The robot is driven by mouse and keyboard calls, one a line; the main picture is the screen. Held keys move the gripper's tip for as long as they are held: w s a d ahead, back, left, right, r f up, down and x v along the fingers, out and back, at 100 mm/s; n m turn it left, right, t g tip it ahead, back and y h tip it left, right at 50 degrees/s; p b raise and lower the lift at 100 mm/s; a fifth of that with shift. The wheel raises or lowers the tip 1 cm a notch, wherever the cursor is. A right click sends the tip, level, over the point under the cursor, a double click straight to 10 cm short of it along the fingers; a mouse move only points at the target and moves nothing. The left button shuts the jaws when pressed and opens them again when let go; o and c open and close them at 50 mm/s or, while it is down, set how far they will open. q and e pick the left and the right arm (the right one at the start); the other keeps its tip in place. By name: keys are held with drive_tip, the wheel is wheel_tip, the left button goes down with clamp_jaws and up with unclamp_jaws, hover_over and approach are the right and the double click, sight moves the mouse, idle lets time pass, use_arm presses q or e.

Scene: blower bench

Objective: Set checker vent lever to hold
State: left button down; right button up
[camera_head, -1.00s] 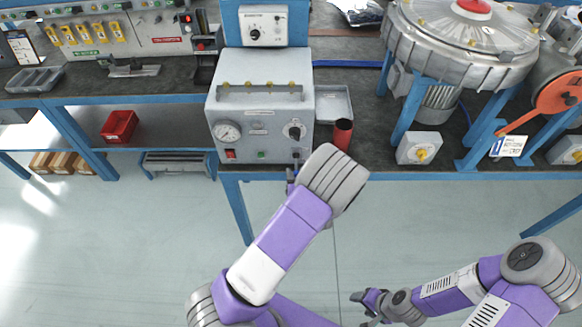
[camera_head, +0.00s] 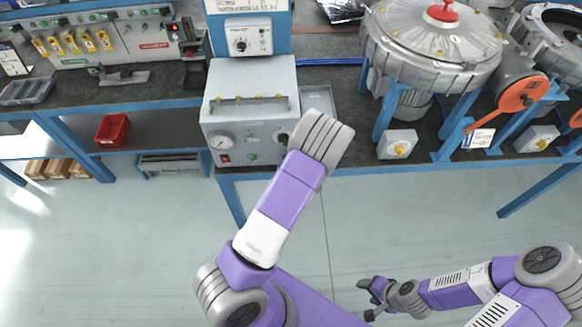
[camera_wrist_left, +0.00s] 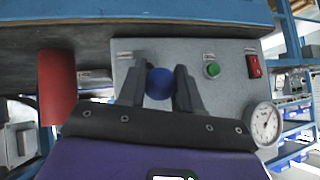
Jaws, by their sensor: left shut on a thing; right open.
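The checker (camera_head: 252,85) is a grey box at the bench's front edge, with a gauge (camera_head: 222,141) on its front. In the left wrist view, the lever's blue ball knob (camera_wrist_left: 160,84) sits between the two dark fingers of my left gripper (camera_wrist_left: 160,74), which is shut on it. The lever's stem and any position marks are hidden. In the head view my left forearm covers this gripper and the lever. My right gripper (camera_head: 371,297) is open and empty, low over the floor, away from the bench.
A green button (camera_wrist_left: 212,70) and a red switch (camera_wrist_left: 254,66) are right of the knob in the left wrist view; a red cylinder (camera_wrist_left: 57,87) is to the left. A blower (camera_head: 428,45) stands right of the checker. The floor before the bench is clear.

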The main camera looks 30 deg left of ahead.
use_arm(q)
drive_tip(key=c, duration=0.8)
unclamp_jaws()
drive_tip(key=p+v, duration=0.1)
drive_tip(key=v, duration=0.6)
drive_tip(key=shift+s+d+r+p, duration=0.2)
drive_tip(key=shift+p, duration=0.1)
